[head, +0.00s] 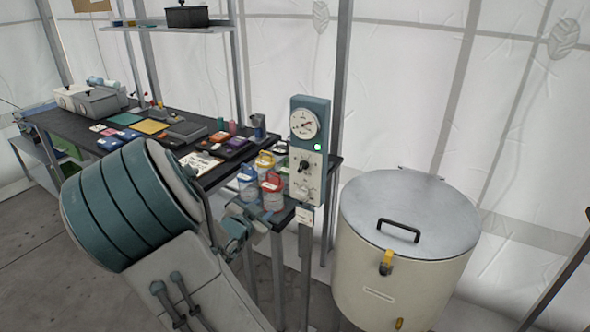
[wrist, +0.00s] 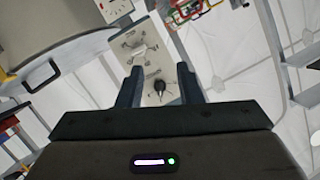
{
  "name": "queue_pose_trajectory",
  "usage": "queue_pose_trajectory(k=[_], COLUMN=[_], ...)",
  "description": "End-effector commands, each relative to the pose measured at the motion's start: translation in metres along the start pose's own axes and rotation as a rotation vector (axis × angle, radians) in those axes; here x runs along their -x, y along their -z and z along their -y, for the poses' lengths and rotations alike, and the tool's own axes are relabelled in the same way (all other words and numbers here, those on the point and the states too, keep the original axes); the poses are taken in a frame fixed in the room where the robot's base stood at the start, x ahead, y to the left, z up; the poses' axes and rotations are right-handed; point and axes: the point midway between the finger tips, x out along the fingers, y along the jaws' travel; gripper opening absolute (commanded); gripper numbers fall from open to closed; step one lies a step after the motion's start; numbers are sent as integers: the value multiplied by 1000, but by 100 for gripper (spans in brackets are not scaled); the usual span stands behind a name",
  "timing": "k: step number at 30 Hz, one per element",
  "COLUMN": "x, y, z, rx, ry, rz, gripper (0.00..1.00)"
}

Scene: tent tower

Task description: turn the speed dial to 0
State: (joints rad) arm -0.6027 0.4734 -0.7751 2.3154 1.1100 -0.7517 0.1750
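A blue-grey control box (head: 311,112) stands on a post, with a round gauge (head: 304,124) and a green light (head: 318,147). Below them, a pale panel carries a black dial (head: 304,166) and a lighter knob (head: 302,192). The labels are too small to read, so I cannot tell which is the speed dial or its setting. In the wrist view the panel appears upside down, with the black dial (wrist: 160,88) between my fingers in the picture and the pale knob (wrist: 140,49) beyond. My gripper (wrist: 159,72) is open and empty; contact with the dial is not visible.
Paint cans (head: 271,188) stand on the shelf left of the box, close to my arm. A dark bench (head: 176,121) with trays and boxes is behind. A large lidded drum (head: 400,270) stands right of the post.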

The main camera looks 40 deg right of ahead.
Motion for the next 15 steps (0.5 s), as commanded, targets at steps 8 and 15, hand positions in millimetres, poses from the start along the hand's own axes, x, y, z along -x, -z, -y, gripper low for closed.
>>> queue_pose_trajectory(k=[8, 15], x=[5, -15], y=[52, 64], z=[-2, -4], rx=[-24, -27], ry=[-32, -37], rz=[-323, -346], gripper=[33, 33])
